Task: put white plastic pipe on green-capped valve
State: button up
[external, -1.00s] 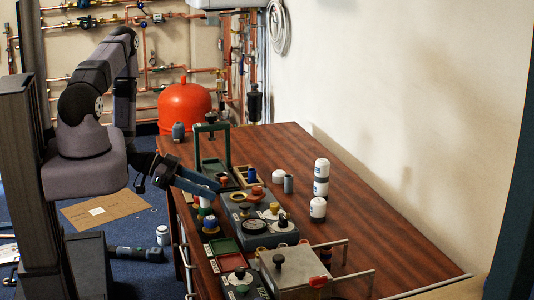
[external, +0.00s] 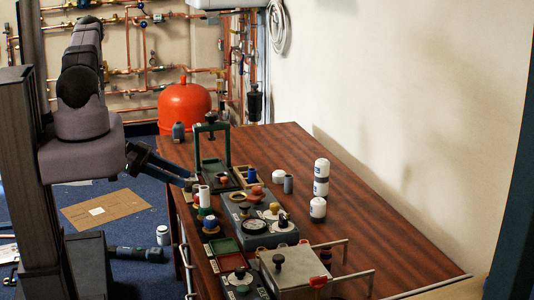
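The white plastic pipe (external: 205,196) stands upright at the left edge of the bench. My gripper (external: 189,183) is just left of the pipe's upper end, pointing right and slightly down. Its two fingers show as separate dark bars with a gap, and it looks open with nothing held. The valve's base is partly lost among small coloured parts.
A grey block with a round gauge (external: 256,226) and knobs stands right of the valve. A metal box (external: 294,270) is in front. White-capped cylinders (external: 321,178) stand further right. The bench's right side is clear.

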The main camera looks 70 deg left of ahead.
jog(key=w+a+g+y, duration=0.4)
jog(key=w+a+g, duration=0.1)
jog(key=a+g, duration=0.15)
notch_tip(320, 180, up, 6)
jog(key=w+d+n+g+y, duration=0.1)
jog(key=w+d+g+y, duration=0.1)
jog(key=y, duration=0.1)
jog(key=s+d+r+n+g+h, duration=0.1)
jog(key=s+d+r, duration=0.3)
jog(key=d, duration=0.6)
jog(key=s+d+r+n+g+h, duration=0.1)
jog(key=s+d+r+n+g, duration=0.1)
jog(key=d, duration=0.8)
notch_tip(320, 180, up, 3)
jog(key=shift+s+d+r+g, duration=0.15)
jog(key=shift+s+g, duration=0.3)
jog(key=shift+s, duration=0.7)
